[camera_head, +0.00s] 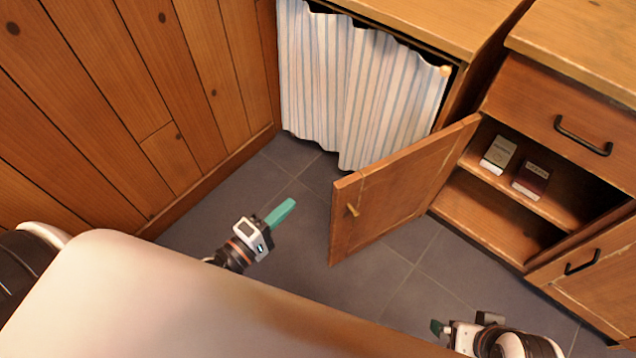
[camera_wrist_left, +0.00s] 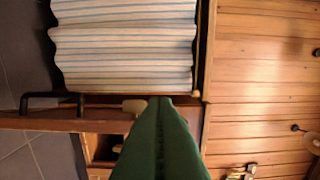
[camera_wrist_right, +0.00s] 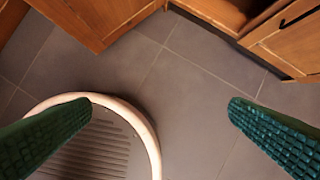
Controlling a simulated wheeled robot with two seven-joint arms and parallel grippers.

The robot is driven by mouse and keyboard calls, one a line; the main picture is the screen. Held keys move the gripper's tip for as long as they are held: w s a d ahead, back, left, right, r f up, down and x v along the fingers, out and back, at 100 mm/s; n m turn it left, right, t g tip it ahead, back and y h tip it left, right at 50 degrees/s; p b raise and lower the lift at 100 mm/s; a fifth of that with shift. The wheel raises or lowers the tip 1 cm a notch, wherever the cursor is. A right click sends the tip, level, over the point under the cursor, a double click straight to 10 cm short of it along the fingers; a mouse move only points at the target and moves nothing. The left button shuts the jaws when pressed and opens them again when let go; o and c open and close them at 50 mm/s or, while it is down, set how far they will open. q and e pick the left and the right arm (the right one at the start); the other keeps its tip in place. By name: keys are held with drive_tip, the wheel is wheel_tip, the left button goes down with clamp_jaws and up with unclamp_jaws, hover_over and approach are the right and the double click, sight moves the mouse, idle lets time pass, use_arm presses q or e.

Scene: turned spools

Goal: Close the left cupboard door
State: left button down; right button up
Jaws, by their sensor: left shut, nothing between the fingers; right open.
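The left cupboard door (camera_head: 395,188) is a wooden panel that stands wide open, swung out from the cupboard (camera_head: 510,205) over the floor. It carries a small brass knob (camera_head: 352,210) near its free edge. My left gripper (camera_head: 287,207) is shut and empty, to the left of the door's free edge and apart from it. Its green fingers (camera_wrist_left: 160,140) lie together in the left wrist view. My right gripper (camera_wrist_right: 162,104) is open and empty; in the head view it is low at the right, mostly hidden behind its own wrist.
A striped curtain (camera_head: 350,85) hangs under the counter behind the door. Two small boxes, one pale (camera_head: 498,155) and one dark red (camera_head: 532,180), lie on the cupboard shelf. A drawer (camera_head: 560,120) is above. A plank wall (camera_head: 130,110) is at the left. Grey tiled floor (camera_head: 300,265) is clear around the door.

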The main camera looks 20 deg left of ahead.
use_arm(q)
drive_tip(key=w+d+b, duration=0.1)
drive_tip(key=w+d, duration=0.5)
drive_tip(key=shift+w+d+b, duration=0.25)
drive_tip(key=shift+w+b, duration=0.1)
use_arm(e)
drive_tip(key=w+a+r+t+y, duration=0.1)
drive_tip(key=w+a+t, duration=0.1)
drive_tip(key=w+t, duration=0.2)
drive_tip(key=w, duration=0.2)
drive_tip(key=shift+w+r, duration=0.3)
drive_tip(key=shift+r, duration=0.1)
use_arm(q)
drive_tip(key=shift+s+d, duration=0.1)
use_arm(e)
drive_tip(key=shift+s, duration=0.1)
